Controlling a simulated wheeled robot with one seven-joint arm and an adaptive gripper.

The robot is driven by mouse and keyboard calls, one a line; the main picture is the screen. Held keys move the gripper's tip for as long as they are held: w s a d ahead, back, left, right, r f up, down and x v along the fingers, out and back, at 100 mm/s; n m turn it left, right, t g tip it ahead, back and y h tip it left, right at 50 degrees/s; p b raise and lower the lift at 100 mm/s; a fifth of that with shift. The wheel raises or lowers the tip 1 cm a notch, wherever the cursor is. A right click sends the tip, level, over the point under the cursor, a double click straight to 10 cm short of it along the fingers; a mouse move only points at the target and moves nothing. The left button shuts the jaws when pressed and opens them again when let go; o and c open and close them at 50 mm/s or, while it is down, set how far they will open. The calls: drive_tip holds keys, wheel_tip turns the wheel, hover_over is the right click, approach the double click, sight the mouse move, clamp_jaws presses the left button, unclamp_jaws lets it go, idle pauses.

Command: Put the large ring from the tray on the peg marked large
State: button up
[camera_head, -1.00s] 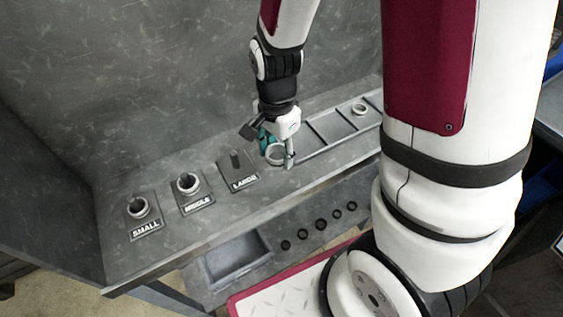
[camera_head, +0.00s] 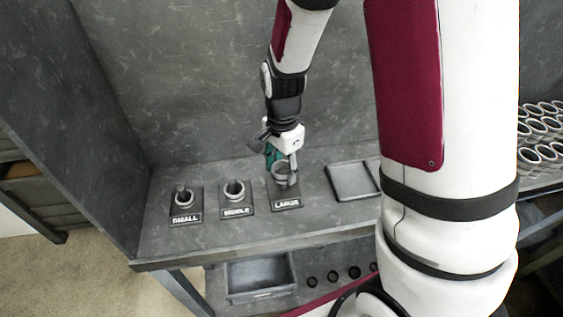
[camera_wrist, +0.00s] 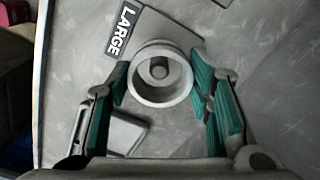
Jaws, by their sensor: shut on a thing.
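My gripper (camera_head: 281,170) is shut on the large ring (camera_head: 279,168), a light metal ring, at the peg marked LARGE. In the wrist view, the teal finger pads of my gripper (camera_wrist: 160,82) stand on both sides of the ring (camera_wrist: 160,94). The dark large peg (camera_wrist: 159,69) shows through the ring's opening, off-centre toward the label. I cannot tell whether the ring is above the peg or partly around it. The LARGE plate (camera_head: 286,204) lies under them. The tray (camera_head: 353,195) is to the right, and its visible part is empty.
A wall stands behind the bench. A grey bin (camera_head: 260,278) sits below the front edge.

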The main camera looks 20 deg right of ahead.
sight(283, 173)
drive_tip(key=shift+f+b, duration=0.85)
drive_tip(key=shift+f, duration=0.8)
drive_tip(key=shift+f, duration=0.6)
idle(0.8)
drive_tip(key=o, duration=1)
drive_tip(key=shift+r+p, duration=3.1)
drive_tip(key=shift+r, duration=2.4)
